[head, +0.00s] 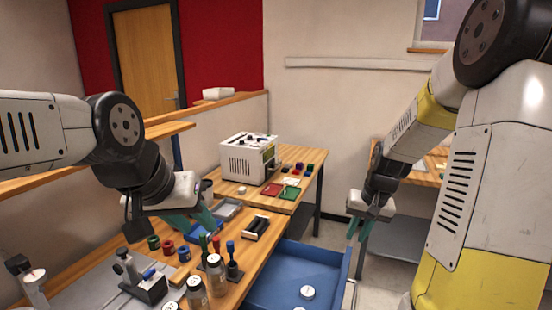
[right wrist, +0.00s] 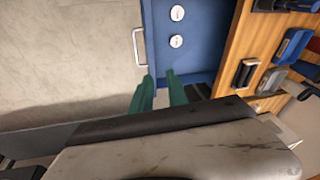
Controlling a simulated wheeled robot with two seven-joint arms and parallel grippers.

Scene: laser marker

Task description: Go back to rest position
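My left gripper (head: 201,229) hangs over the wooden workbench (head: 232,283), with its teal fingers apart near the blue tray (head: 205,232). I see nothing between them. My right gripper (head: 357,237) points down in the clear space right of the bench. Its two teal fingers also show in the right wrist view (right wrist: 157,82), apart and empty. A blue drawer (head: 290,270) stands pulled out from the bench, with round white pieces (head: 307,292) inside. The drawer also shows in the right wrist view (right wrist: 195,45).
Bottles (head: 215,272), stamps (head: 233,262) and coloured rings (head: 153,243) crowd the bench near my left arm. Another table (head: 425,170) is behind my right arm. Floor shows between the tables.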

